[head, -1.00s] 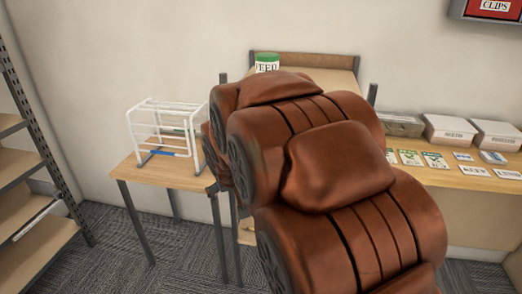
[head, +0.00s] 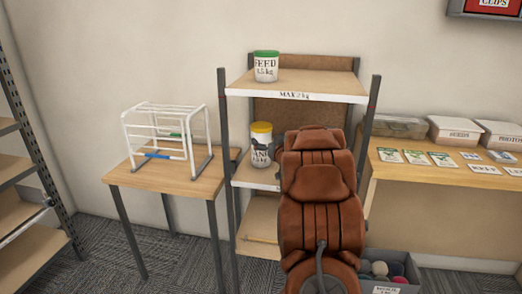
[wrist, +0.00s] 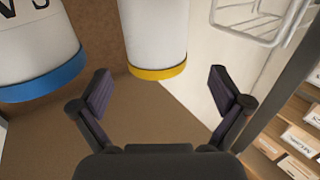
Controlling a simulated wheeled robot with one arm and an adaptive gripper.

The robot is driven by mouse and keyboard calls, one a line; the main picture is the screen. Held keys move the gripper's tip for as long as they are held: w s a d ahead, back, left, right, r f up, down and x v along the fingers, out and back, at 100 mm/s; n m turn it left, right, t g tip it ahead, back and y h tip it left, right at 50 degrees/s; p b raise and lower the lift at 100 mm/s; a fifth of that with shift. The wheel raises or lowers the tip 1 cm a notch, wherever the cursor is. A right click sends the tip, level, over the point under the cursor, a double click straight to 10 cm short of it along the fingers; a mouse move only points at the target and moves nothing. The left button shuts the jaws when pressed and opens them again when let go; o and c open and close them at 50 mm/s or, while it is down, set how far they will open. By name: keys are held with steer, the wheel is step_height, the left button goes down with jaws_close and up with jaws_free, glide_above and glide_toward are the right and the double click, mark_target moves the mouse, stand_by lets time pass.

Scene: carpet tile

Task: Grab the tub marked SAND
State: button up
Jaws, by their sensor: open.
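A white tub with a yellow lid (head: 261,143) stands on the middle shelf of the rack in the head view. Its label is partly covered by a dark shape; "AN" can be read, and the first letter is unclear. In the wrist view, which looks upside down, the yellow-lidded tub (wrist: 158,35) is just beyond the fingertips, roughly centred between them. My gripper (wrist: 160,80) is open and empty, apart from the tub. A blue-lidded white tub (wrist: 38,55) with a partly cut-off label is to the left in the wrist view; my arm hides it in the head view.
A green-lidded tub marked FEED (head: 266,66) stands on the top shelf (head: 300,84), above the yellow-lidded tub. A white wire rack (head: 165,140) is on the table at left. Boxes (head: 452,130) and cards line the right-hand table. A grey bin (head: 385,285) sits low at right.

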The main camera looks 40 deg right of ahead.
mark_target(265, 136)
steer(key=shift+x, duration=1.3)
steer(key=shift+w+d+f, duration=0.25)
steer(key=shift+w+d, duration=0.05)
steer(key=shift+w, duration=0.2)
steer(key=x, duration=0.3)
steer(key=shift+w+d+f, duration=0.15)
steer(key=shift+d+f, duration=0.05)
steer(key=shift+d, duration=0.05)
steer(key=shift+w+d+r, duration=0.1)
steer(key=shift+w, duration=0.2)
